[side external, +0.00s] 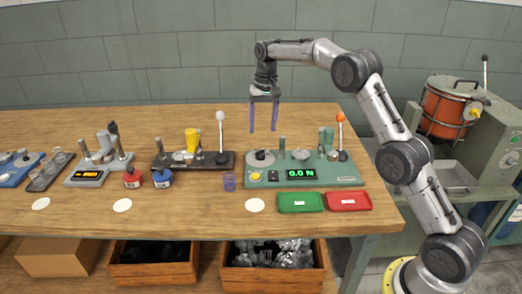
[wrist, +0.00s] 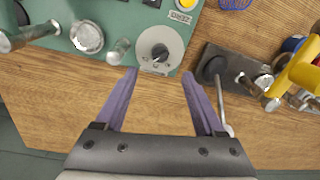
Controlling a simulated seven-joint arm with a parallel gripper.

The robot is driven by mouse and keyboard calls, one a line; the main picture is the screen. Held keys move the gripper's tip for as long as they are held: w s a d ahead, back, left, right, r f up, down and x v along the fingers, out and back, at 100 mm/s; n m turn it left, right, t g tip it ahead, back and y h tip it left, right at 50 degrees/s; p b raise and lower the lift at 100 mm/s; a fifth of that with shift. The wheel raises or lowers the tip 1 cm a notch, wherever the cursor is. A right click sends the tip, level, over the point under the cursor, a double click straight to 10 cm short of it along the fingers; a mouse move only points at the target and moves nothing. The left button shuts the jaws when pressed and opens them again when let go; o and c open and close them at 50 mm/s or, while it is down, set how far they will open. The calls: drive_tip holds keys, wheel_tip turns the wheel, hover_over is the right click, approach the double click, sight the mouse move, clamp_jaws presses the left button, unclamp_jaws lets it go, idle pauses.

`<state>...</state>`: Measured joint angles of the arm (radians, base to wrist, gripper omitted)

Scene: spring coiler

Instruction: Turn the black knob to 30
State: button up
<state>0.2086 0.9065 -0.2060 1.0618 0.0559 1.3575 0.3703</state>
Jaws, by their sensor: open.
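The black knob (wrist: 159,50) sits on a pale round dial plate at one end of the green machine (wrist: 120,15). In the side external view the knob (side external: 261,154) is at the machine's left end, behind a yellow button. The dial's figures are too small to read, so I cannot tell its setting. My gripper (side external: 263,130) is open, empty and pointing down, above the knob and apart from it. In the wrist view the two purple fingers of my gripper (wrist: 159,73) are spread wide, with the knob just beyond the gap between their tips.
The machine's display (side external: 301,173) reads 0.0 N. Metal posts and an orange-tipped lever (side external: 341,118) stand on its right. A dark device with a yellow part (side external: 192,141) and a tall lever stands to the left. Green (side external: 300,202) and red (side external: 348,201) trays lie in front.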

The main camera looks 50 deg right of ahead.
sight(261, 150)
drive_tip(key=f, duration=0.9)
drive_tip(key=shift+w+a+f, duration=0.15)
drive_tip(key=shift+a+f, duration=0.15)
drive_tip(key=shift+f, duration=0.05)
clamp_jaws()
